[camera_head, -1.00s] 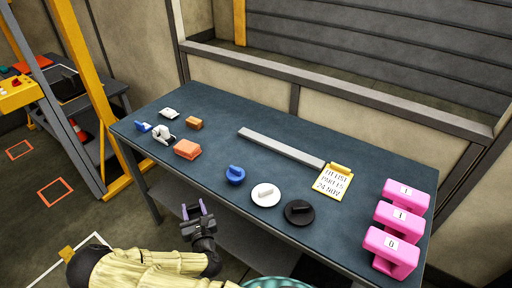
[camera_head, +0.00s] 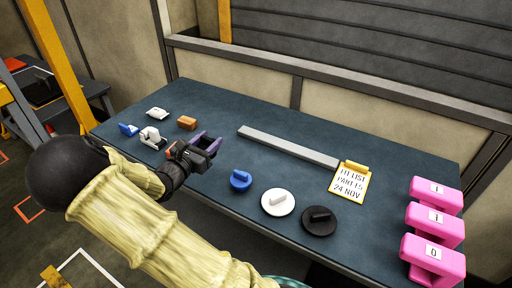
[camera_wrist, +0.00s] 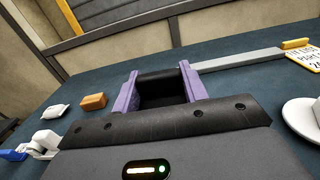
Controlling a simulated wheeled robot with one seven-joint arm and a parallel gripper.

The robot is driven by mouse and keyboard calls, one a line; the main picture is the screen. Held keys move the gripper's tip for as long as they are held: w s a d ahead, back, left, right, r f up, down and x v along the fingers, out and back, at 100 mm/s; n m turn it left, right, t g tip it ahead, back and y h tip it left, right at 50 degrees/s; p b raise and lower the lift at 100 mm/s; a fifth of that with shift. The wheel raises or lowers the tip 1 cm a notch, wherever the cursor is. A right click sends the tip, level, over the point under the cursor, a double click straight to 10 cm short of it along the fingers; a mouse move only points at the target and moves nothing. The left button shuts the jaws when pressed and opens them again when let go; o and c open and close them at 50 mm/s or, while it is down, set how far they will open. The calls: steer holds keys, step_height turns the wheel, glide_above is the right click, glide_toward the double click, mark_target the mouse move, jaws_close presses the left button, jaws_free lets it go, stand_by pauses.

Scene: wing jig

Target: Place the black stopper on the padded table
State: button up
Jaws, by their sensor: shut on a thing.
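My gripper (camera_head: 205,147) reaches over the front left part of the blue-grey padded table (camera_head: 270,137). In the wrist view its two purple fingers (camera_wrist: 160,90) are shut on a dark block, which I take to be the black stopper (camera_wrist: 162,88). The stopper is held up between the fingers, with the table surface beyond it. In the head view the stopper is hard to make out against the dark gripper. I cannot tell how high it is above the table.
A blue knob (camera_head: 241,180), a white disc (camera_head: 278,202) and a black disc with a handle (camera_head: 319,221) stand right of my gripper. A brown block (camera_head: 187,123) is behind it. A grey bar (camera_head: 288,147) lies mid-table; pink blocks (camera_head: 435,225) stand at right.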

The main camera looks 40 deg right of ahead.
steer(key=shift+d+r, duration=0.1)
steer(key=shift+d, duration=0.15)
steer(key=shift+r, duration=0.15)
glide_above(215, 175)
steer(key=shift+f, duration=3.15)
steer(key=shift+w+f+b, duration=0.15)
steer(key=shift+f+b, duration=0.2)
steer(key=shift+f, duration=1.55)
steer(key=shift+g, duration=0.3)
steer(key=o, duration=1.4)
